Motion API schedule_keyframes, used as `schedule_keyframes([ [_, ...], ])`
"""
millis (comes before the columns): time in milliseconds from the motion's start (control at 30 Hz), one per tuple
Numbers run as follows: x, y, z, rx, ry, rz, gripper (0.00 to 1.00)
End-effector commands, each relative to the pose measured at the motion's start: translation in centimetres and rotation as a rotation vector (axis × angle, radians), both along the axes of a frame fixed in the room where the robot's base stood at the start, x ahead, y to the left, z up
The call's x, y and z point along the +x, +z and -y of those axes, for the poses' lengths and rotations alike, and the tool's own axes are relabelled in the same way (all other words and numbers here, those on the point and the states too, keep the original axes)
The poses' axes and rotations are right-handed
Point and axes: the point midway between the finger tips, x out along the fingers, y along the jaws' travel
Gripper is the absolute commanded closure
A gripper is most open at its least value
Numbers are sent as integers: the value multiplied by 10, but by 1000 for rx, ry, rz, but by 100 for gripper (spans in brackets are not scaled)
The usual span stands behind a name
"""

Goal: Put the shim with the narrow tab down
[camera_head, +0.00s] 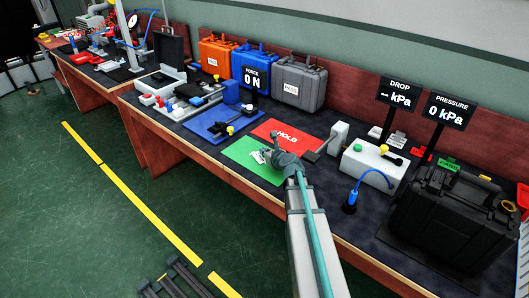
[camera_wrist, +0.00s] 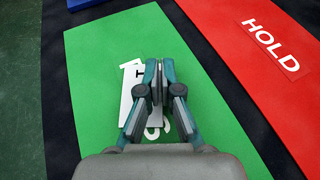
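A flat white shim (camera_wrist: 129,82) with a dark mark on it lies on the green mat (camera_wrist: 95,60) in the wrist view, left of my fingers. Part of it is hidden behind the left finger, and I cannot make out a narrow tab. My gripper (camera_wrist: 158,80) is over the mat with its fingertips brought close together. I see no shim clearly between them. In the head view my gripper (camera_head: 275,154) is low over the green mat (camera_head: 240,151), just right of small white shapes (camera_head: 258,156).
A red mat (camera_head: 285,134) marked HOLD lies right of the green one, and a blue mat (camera_head: 215,121) lies beyond. A white box with a yellow knob (camera_head: 368,165) and a blue-hosed fitting (camera_head: 350,203) stand to the right. Cases line the back.

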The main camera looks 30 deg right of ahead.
Motion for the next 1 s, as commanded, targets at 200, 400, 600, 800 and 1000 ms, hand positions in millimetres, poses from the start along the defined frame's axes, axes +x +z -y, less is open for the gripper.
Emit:
schedule_keyframes([
  [200,0,-2,0,0,0,0,71],
  [400,0,-1,0,0,0,0,69],
  [600,0,4,0,0,0,1,69],
  [800,-25,12,0,1,0,1,69],
  [1000,-63,27,0,1,-1,1,69],
])
